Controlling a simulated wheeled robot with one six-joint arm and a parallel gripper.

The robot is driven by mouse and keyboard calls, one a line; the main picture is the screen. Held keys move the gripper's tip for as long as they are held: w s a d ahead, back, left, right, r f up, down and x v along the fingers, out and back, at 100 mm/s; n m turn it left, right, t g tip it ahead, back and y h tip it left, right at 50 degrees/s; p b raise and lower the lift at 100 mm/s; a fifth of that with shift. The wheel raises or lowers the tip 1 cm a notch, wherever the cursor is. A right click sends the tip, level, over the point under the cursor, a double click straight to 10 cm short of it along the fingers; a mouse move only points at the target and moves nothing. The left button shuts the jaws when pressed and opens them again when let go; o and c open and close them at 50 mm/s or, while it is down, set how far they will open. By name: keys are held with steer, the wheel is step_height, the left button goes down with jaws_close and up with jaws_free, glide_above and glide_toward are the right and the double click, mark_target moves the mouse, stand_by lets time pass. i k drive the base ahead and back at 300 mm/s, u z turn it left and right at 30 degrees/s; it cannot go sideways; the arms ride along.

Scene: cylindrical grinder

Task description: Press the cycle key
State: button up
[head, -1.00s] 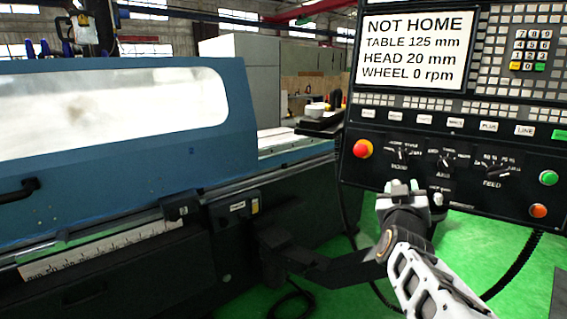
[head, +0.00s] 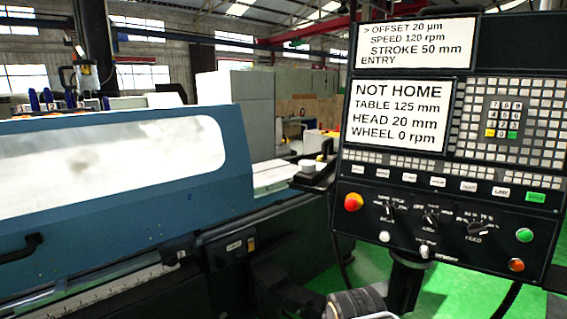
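The control panel (head: 345,215) stands at the right in the head view. A row of small keys runs below its screens. A green key (head: 536,197) ends this row at the right; its label is too small to read surely, so I cannot confirm it is the cycle key. Beside it is a pale key that seems to read LINE (head: 501,192). A round green button (head: 524,235) sits lower on the panel. My gripper is not in view; only a dark rounded part, probably of my arm, shows at the bottom edge, below the panel.
A red button (head: 353,202), an orange button (head: 516,265) and rotary knobs (head: 431,217) share the panel's lower part. The lower screen (head: 400,113) reads NOT HOME, WHEEL 0 rpm. The blue grinder guard (head: 110,195) fills the left. Green floor shows below the panel.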

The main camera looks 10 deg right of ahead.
mark_target(530, 197)
steer(key=z, duration=1.2)
